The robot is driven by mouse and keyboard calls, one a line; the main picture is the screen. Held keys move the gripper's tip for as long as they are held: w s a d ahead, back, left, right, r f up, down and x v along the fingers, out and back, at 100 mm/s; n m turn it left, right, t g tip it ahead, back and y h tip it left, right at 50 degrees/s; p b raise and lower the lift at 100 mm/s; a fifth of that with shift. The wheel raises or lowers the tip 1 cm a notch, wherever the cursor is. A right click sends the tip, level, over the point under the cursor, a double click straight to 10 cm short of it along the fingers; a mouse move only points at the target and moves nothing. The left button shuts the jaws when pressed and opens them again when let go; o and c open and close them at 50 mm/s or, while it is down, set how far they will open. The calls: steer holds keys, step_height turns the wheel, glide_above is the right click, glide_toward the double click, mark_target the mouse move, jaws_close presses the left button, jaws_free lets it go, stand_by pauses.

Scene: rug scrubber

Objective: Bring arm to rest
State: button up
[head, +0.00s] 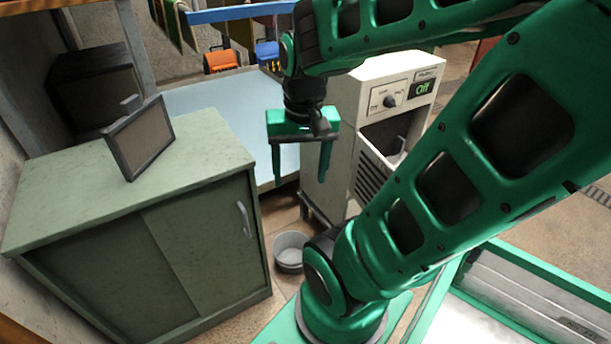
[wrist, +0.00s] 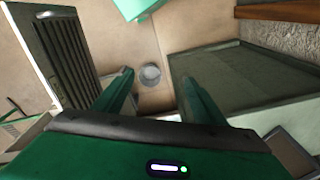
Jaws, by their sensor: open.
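My gripper (head: 300,165) hangs from my green arm in the middle of the head view, pointing down. Its two green fingers are apart with nothing between them. In the wrist view the fingers (wrist: 155,92) also stand apart, with floor and a small round bucket (wrist: 150,75) seen below and beyond them. The gripper is in the air between the green cabinet (head: 190,250) and the white machine (head: 335,110), apart from the cabinet. In the head view it overlaps the machine's left side; I cannot tell the gap.
A framed panel (head: 140,138) stands tilted on the cabinet top. The bucket (head: 289,250) sits on the floor between cabinet and machine. A light blue surface (head: 225,105) lies behind, with orange (head: 221,60) and blue (head: 267,52) items beyond. The machine's display reads "Off".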

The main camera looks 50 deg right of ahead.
steer(key=shift+n+g, duration=0.5)
steer(key=shift+n, duration=0.4)
steer(key=s, duration=0.4)
steer(key=shift+w+f, duration=0.2)
steer(key=shift+w, duration=0.45)
